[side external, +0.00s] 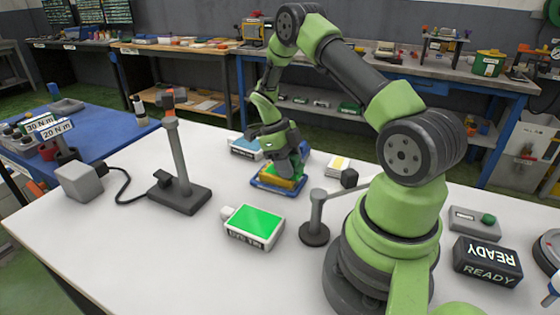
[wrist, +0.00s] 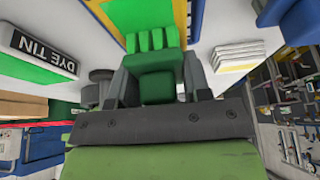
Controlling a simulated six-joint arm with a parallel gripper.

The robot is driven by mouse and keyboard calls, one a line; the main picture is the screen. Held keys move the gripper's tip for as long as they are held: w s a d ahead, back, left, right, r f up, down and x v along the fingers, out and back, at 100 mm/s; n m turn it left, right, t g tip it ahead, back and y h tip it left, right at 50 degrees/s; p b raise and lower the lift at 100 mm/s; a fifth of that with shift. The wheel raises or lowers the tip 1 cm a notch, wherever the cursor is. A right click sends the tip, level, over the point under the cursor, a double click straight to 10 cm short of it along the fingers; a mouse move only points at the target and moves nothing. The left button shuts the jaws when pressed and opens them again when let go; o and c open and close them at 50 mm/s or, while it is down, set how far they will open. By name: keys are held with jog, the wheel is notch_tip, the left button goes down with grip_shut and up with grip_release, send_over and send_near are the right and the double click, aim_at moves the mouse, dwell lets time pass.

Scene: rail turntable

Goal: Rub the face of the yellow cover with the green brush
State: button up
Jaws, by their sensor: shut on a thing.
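The yellow cover (side external: 272,184) lies in a blue tray (side external: 262,188) beyond the middle of the white table. In the wrist view, its face (wrist: 140,14) shows a broad green area with yellow along the edge. My gripper (side external: 290,166) is low over the cover, shut on the green brush (wrist: 154,62). In the wrist view, my gripper (wrist: 158,84) has a finger on each side of the brush, whose bristles point toward the cover. The brush overlaps the cover's edge there; I cannot tell whether they touch. My gripper hides part of the cover in the side view.
The dye tin (side external: 250,232) with a bright green top stands in front of the tray. A tall post on a dark base (side external: 180,196) stands left, a short round stand (side external: 315,233) right. A white and yellow stack (side external: 337,164) lies behind. The table's front left is clear.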

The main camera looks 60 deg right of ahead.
jog(key=shift+s, duration=0.8)
jog(key=shift+w+r, duration=0.1)
jog(key=shift+r, duration=4)
